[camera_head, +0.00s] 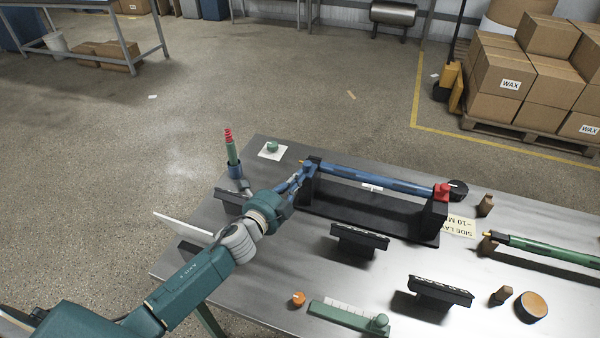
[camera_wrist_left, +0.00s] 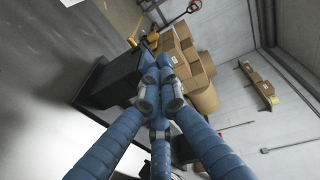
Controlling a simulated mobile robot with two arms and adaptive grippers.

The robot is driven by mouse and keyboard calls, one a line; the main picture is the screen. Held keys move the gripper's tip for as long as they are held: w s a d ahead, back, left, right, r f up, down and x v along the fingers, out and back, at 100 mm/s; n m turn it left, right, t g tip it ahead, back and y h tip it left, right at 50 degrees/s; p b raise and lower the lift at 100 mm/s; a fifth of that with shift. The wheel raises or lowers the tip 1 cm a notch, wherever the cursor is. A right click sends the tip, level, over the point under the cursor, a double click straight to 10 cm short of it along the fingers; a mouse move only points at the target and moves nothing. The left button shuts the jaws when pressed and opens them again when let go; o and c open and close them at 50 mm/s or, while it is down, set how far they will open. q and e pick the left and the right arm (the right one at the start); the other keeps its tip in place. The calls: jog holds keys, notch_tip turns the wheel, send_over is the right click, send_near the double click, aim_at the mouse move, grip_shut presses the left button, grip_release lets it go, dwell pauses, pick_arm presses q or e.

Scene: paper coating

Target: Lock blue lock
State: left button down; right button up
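A blue roller (camera_head: 375,179) lies across a black stand (camera_head: 436,222). A small blue block, seemingly the blue lock (camera_head: 311,164), sits at the stand's left end, and a red lock (camera_head: 442,192) sits at its right end. My left gripper (camera_head: 299,178) reaches this blue block from the left. In the left wrist view its blue fingers (camera_wrist_left: 160,104) converge closely beside the black stand (camera_wrist_left: 108,84), with blue parts just beyond the tips. Finger and part colours blend, so I cannot tell whether the fingers grip the block. My right gripper is out of view.
A blue cup with a green, red-topped stick (camera_head: 232,150) stands at the table's left corner. Black racks (camera_head: 359,240) and a green roller (camera_head: 550,249) are nearer the front and right. Stacked boxes (camera_head: 505,85) stand behind the table.

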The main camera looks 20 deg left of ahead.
aim_at(306, 161)
pick_arm(q)
jog(key=shift+x, duration=0.8)
jog(key=shift+w+d, duration=0.1)
jog(key=shift+w, duration=0.1)
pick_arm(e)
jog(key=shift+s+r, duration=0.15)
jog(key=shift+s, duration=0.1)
pick_arm(q)
jog(key=x, duration=0.3)
jog(key=a+b+x, duration=0.1)
jog(key=shift+w+d+r, duration=0.15)
jog(key=shift+w, duration=0.4)
jog(key=shift+s+r, duration=0.1)
jog(key=shift+r, duration=0.1)
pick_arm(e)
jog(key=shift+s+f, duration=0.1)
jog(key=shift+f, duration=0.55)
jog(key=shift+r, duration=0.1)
